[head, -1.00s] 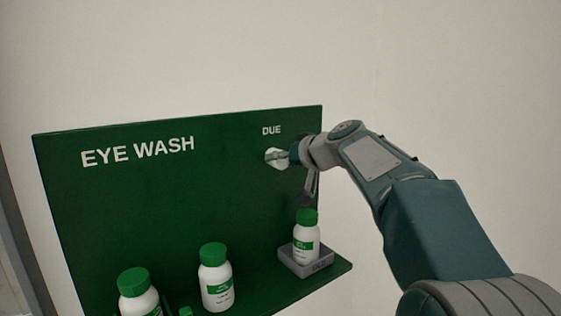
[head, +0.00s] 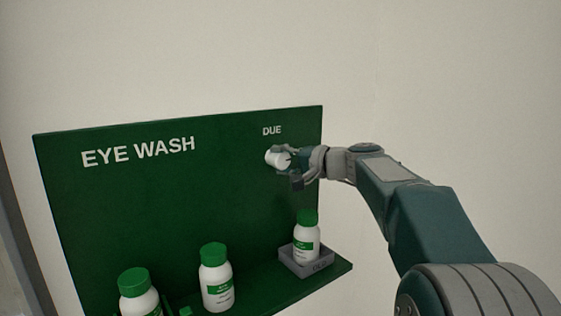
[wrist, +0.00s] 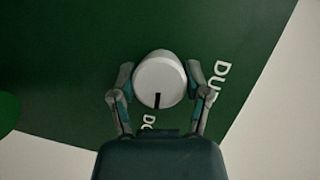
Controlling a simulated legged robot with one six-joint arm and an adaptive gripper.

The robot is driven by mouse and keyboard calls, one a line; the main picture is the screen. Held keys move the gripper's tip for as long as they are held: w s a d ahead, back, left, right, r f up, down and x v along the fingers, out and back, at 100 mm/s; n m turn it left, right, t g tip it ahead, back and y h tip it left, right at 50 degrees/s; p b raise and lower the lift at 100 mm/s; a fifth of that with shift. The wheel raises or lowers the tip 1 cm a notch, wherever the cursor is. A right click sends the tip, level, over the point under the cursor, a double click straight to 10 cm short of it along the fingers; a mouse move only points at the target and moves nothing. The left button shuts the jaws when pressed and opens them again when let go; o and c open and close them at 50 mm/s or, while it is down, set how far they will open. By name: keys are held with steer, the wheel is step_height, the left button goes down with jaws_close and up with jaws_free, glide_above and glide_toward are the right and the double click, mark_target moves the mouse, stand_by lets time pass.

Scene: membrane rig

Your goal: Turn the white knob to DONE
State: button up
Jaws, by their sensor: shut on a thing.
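The white knob (head: 274,160) sits on the green EYE WASH board, below the DUE label (head: 271,131). My gripper (head: 287,163) is shut on the knob, reaching in from the right. In the wrist view the round knob (wrist: 160,84) is between the two fingers (wrist: 158,76), one on each side. Its black mark points down toward a white label (wrist: 148,121) starting with DO. The rest of that label is hidden behind my gripper's body. The DUE label (wrist: 216,82) lies to the right of the mark's direction.
A green-capped white bottle (head: 307,240) stands in a grey tray (head: 305,266) on the board's shelf, below my gripper. Two more such bottles (head: 216,281) (head: 138,293) stand to the left. The wall right of the board is bare.

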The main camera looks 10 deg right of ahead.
steer(key=shift+f+m, duration=0.2)
steer(key=shift+m, duration=0.3)
steer(key=shift+y, duration=0.3)
steer(key=o, duration=1.1)
steer(key=shift+w, duration=0.1)
steer(key=shift+o, duration=0.2)
steer(key=shift+d+r, duration=0.1)
steer(key=shift+d, duration=0.1)
steer(key=f+v, duration=0.1)
steer(key=v, duration=1)
steer(key=shift+s+d+r, duration=0.2)
steer(key=shift+s+r, duration=0.15)
